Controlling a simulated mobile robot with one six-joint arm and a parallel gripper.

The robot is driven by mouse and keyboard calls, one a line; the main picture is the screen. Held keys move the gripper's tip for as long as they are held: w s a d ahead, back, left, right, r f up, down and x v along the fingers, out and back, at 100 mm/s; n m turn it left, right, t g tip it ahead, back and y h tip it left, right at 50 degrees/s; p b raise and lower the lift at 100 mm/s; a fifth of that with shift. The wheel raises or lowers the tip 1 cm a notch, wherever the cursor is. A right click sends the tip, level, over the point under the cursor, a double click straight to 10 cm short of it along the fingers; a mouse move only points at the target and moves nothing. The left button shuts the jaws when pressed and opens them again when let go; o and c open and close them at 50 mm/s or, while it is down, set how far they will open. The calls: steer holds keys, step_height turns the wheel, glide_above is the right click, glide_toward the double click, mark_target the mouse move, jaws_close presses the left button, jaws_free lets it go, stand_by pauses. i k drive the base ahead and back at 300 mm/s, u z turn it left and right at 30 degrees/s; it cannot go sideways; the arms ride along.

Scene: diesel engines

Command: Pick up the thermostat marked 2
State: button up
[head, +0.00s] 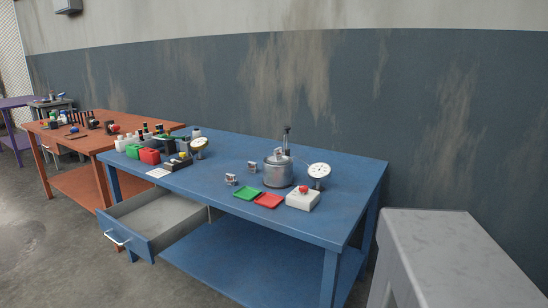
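Three small thermostat-like pieces with whitish labels stand on the blue workbench (340,180). One piece (230,180) is near the front edge, left of the green tray. A second piece (251,167) stands just left of the metal pot (278,172). A third piece (278,151) is behind the pot and partly hidden by it. The labels are too small to read, so I cannot tell which one is marked 2. My gripper is not in view.
A green tray (246,193), a red tray (268,200), a white box with red button (303,198) and a dial gauge (319,171) surround the pot. An open, empty drawer (157,213) juts from the bench front. A grey block (460,250) stands at right.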

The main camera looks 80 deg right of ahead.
mark_target(279, 155)
steer(key=u, duration=0.1)
steer(key=k, duration=0.85)
steer(key=z, duration=0.35)
steer(key=i, duration=0.5)
steer(key=z, duration=0.05)
